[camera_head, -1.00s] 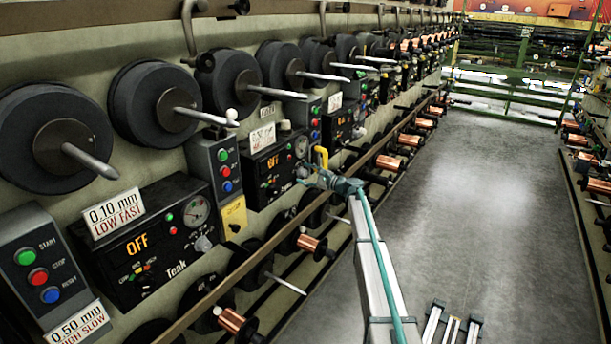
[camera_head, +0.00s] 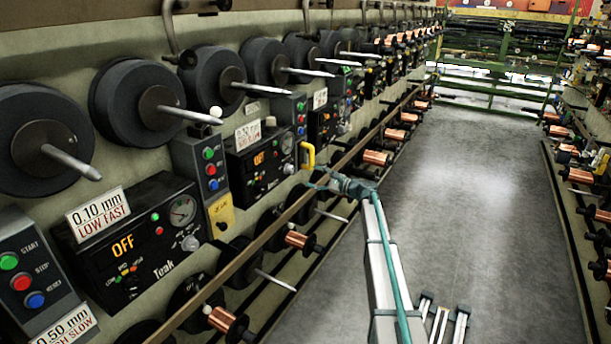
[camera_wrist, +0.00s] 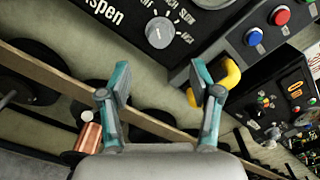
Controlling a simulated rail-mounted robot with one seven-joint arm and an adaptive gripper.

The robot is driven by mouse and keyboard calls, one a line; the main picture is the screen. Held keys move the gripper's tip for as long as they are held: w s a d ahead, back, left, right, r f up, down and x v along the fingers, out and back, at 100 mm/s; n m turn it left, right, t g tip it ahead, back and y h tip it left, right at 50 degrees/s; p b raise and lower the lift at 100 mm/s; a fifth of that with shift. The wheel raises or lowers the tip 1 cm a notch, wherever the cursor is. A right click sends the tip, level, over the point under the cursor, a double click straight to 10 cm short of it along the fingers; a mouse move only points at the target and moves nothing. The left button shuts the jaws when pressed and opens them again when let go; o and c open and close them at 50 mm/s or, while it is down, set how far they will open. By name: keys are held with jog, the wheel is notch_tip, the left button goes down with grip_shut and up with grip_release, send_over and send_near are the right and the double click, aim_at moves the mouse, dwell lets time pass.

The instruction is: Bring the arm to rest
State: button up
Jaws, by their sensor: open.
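My gripper (camera_head: 326,182) is at the end of my extended arm, beside the machine wall on the left of the aisle. It is open and empty. In the wrist view my gripper (camera_wrist: 160,76) shows two teal and grey fingers spread apart with nothing between them. A yellow handle (camera_head: 308,158) is on the wall just beyond the gripper in the head view. In the wrist view this yellow handle (camera_wrist: 228,76) appears behind the right finger, which partly hides it. I cannot tell the exact gap between them.
A long rail (camera_head: 236,268) runs along the wall below the control boxes, close to my gripper. Copper spools (camera_head: 302,240) sit under it. Black discs with rods (camera_head: 136,102) stick out above. The grey aisle floor (camera_head: 470,200) is clear, with another spool rack (camera_head: 590,212) at right.

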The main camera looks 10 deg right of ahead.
jog(key=shift+s+d, duration=0.45)
